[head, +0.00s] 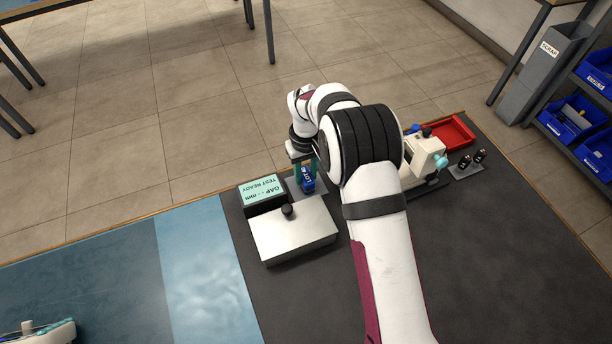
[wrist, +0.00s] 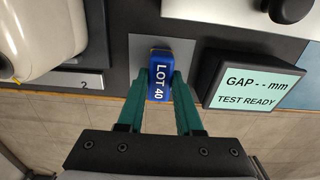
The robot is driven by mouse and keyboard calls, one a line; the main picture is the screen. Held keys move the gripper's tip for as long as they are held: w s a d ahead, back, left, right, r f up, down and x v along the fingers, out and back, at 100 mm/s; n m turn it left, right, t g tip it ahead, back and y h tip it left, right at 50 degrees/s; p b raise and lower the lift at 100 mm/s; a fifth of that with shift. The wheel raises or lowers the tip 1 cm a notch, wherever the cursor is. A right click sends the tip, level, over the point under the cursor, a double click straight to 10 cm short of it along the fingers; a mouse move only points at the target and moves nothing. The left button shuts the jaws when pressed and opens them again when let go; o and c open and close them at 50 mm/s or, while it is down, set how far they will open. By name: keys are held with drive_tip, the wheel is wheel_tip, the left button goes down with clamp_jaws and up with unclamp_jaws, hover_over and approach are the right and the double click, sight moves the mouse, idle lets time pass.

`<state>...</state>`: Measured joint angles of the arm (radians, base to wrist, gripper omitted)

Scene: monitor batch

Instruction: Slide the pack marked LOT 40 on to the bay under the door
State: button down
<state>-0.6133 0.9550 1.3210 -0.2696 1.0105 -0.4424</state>
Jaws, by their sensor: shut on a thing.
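The blue pack marked LOT 40 (wrist: 160,68) lies between the teal fingers of my gripper (wrist: 163,80), which is shut on it. In the head view the pack (head: 308,182) shows below my gripper (head: 304,168), partly covered by the fingers. The pack is on or just above a grey plate (wrist: 138,50); I cannot tell which. A pale metal box (head: 295,238) with a black knob (head: 288,210) stands in front of the plate; I cannot tell whether its top is the door. No bay under it is clearly visible.
A display (head: 264,192) reading "GAP -- mm, TEST READY" stands left of the pack. A cream machine (head: 428,155), a red tray (head: 452,134) and small dark bottles (head: 473,159) are to the right. The table's far edge is close behind the plate. My arm hides the mat's middle.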

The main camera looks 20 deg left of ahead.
drive_tip(key=shift+r, duration=0.1)
drive_tip(key=shift+r, duration=2.45)
drive_tip(key=c, duration=1.1)
unclamp_jaws()
drive_tip(key=shift+c, duration=0.2)
clamp_jaws()
